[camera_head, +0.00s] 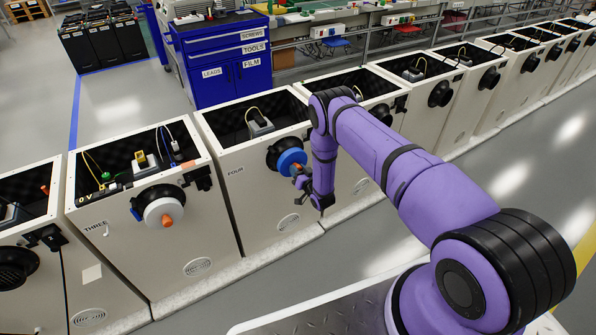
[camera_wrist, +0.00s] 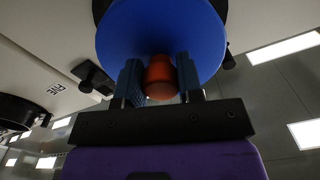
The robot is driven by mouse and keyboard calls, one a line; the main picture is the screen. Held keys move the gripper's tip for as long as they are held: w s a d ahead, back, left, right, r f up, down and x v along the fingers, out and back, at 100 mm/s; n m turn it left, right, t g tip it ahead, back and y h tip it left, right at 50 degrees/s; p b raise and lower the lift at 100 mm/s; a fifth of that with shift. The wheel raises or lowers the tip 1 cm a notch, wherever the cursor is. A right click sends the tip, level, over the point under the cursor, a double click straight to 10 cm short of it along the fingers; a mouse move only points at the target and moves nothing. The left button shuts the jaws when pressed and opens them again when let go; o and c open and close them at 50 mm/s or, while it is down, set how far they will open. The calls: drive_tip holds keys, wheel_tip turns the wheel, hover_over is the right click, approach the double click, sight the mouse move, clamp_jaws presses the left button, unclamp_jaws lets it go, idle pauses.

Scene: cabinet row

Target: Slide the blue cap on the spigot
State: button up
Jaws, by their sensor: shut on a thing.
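The blue cap (camera_head: 291,161) is a round disc with an orange knob in its middle. It is at the front of the cabinet marked FOUR, against or just before the black round spigot (camera_head: 273,158), which it partly covers. In the wrist view the blue cap (camera_wrist: 160,35) fills the top, with the orange knob (camera_wrist: 160,78) between my fingers. My gripper (camera_head: 300,172) is shut on the knob; it shows in the wrist view too (camera_wrist: 160,85). Whether the cap is seated on the spigot or slightly apart, I cannot tell.
Cabinet THREE (camera_head: 130,235) to the left has a white cap with an orange knob (camera_head: 164,213). More open-topped cabinets with black spigots run to the right. A blue tool cabinet (camera_head: 222,60) stands behind. The grey floor in front is clear.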

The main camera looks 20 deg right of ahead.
drive_tip(key=shift+w+a, duration=0.1)
drive_tip(key=shift+w, duration=0.45)
idle(0.4)
drive_tip(key=o, duration=1)
drive_tip(key=shift+o, duration=0.2)
drive_tip(key=shift+s, duration=0.15)
drive_tip(key=v, duration=1)
drive_tip(key=shift+s, duration=0.25)
